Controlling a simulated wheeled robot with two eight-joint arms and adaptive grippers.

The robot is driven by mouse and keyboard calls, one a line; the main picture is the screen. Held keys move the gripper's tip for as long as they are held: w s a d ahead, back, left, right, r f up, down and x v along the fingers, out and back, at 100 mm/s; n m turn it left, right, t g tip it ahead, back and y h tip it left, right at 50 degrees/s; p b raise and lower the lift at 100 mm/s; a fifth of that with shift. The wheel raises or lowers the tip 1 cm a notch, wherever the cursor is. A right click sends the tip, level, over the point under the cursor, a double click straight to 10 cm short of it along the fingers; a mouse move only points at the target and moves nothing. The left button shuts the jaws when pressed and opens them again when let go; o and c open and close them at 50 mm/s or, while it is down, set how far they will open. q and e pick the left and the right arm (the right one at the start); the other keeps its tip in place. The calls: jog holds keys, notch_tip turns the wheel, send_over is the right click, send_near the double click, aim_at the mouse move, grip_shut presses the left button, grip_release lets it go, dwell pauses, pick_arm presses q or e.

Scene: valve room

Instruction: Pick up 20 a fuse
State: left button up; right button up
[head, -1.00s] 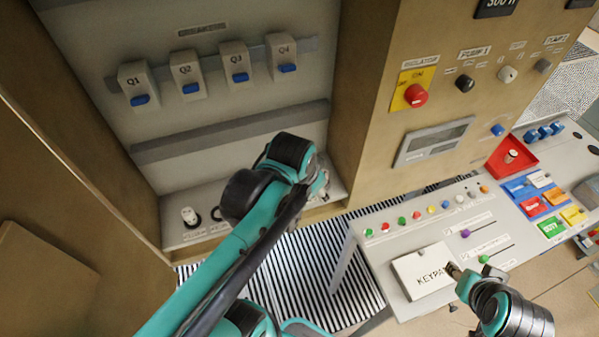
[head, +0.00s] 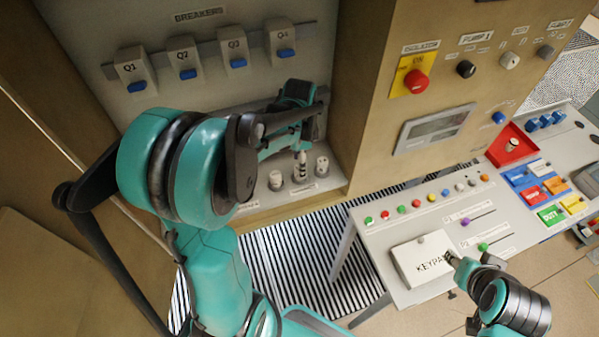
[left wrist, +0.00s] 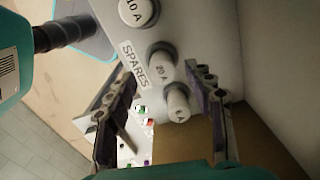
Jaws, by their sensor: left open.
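The 20 A fuse (left wrist: 162,70) is a pale cylinder with "20 A" on its cap, the middle one of three in the SPARES row in the left wrist view. In the head view the middle fuse (head: 301,174) stands in the cabinet's bottom shelf, partly covered by my gripper. My left gripper (left wrist: 163,112) is open, its fingers on either side of the row, with the 20 A and 6 A fuses seen between them. I see no grip on either. In the head view my left gripper (head: 300,150) points down over the row.
A 10 A fuse (left wrist: 137,10) and a 6 A fuse (left wrist: 177,105) flank the 20 A fuse closely. The cabinet's right wall (head: 352,120) rises beside the row.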

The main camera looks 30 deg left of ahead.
pick_arm(q)
notch_tip(320, 180, down, 4)
jog(key=shift+w+a+r, duration=0.1)
jog(key=shift+r, duration=0.1)
jog(key=shift+c, duration=0.3)
grip_shut()
jog(key=shift+r, duration=0.15)
